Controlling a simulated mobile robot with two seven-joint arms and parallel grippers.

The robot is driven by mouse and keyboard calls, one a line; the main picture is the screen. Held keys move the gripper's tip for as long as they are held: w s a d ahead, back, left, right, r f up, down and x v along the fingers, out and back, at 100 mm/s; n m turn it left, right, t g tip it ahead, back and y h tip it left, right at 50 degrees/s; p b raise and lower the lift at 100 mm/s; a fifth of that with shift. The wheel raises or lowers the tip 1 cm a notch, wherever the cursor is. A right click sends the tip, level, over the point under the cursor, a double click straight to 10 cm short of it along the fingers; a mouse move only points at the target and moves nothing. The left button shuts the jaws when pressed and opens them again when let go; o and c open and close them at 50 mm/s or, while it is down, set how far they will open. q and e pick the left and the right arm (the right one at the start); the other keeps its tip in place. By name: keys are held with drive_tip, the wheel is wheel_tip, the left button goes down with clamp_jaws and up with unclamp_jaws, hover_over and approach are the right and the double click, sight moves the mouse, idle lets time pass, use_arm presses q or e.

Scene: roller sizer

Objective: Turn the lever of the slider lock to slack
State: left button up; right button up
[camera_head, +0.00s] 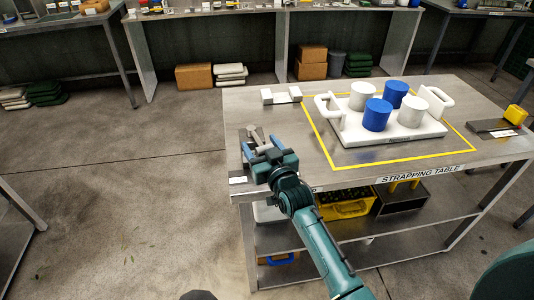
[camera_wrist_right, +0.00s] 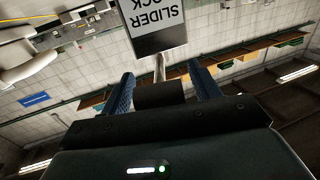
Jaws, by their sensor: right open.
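The slider lock is a small grey metal device (camera_head: 256,136) at the left end of the strapping table (camera_head: 285,155), largely hidden by my right gripper (camera_head: 262,152). In the right wrist view its label plate (camera_wrist_right: 157,27) reads "SLIDER LOCK" upside down. A pale post or lever (camera_wrist_right: 160,68) shows below the plate, between the two blue fingers of the right gripper (camera_wrist_right: 160,88). The fingers are open around that line of sight; I cannot tell whether they touch it. The lever's setting is not readable. My left gripper is not in view.
A white tray (camera_head: 345,136) with handles holds blue and white cups inside a yellow outline. A small white-ended block (camera_head: 281,96) lies left of it. A yellow item (camera_head: 515,114) on a dark plate is at the right end. The lower shelf holds a yellow crate (camera_head: 345,208).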

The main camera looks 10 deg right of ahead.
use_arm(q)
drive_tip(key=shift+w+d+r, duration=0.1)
use_arm(e)
drive_tip(key=s+d, duration=0.2)
drive_tip(key=s, duration=1)
drive_tip(key=shift+s, duration=0.4)
drive_tip(key=shift+c, duration=0.2)
